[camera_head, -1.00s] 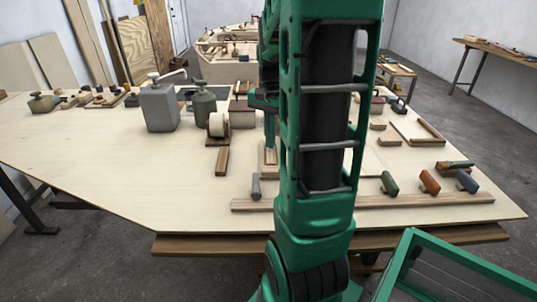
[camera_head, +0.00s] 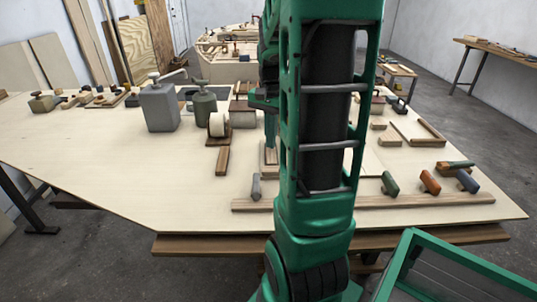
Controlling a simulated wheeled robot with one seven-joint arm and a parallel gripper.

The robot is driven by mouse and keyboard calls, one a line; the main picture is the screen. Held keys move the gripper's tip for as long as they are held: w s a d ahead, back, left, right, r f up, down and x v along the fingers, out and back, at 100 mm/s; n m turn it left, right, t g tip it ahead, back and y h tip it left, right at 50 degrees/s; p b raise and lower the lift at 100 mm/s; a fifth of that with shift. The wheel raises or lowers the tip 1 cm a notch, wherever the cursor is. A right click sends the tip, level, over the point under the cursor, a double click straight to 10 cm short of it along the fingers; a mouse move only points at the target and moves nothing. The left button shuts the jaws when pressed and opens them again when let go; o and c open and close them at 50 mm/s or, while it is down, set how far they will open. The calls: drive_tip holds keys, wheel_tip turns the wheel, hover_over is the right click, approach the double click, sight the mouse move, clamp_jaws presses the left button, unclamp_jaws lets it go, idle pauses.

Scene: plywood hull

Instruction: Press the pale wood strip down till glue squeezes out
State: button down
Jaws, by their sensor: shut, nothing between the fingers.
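My green gripper (camera_head: 270,132) points down over the middle of the table, just left of my arm. Its fingers look shut, with nothing seen between them. A small pale wood strip (camera_head: 270,158) lies at the fingertips, partly hidden by my arm. I cannot tell whether the fingertips touch it. No glue can be made out at its edges from here.
A long wood batten (camera_head: 410,200) runs along the front of the plywood table (camera_head: 110,170). Several coloured-handled tools lie right. The left front is clear.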

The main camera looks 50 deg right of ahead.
drive_tip(key=shift+f, duration=0.65)
idle(1.4)
drive_tip(key=shift+r, duration=0.1)
wheel_tip(320, 180, up, 7)
idle(1.1)
idle(0.5)
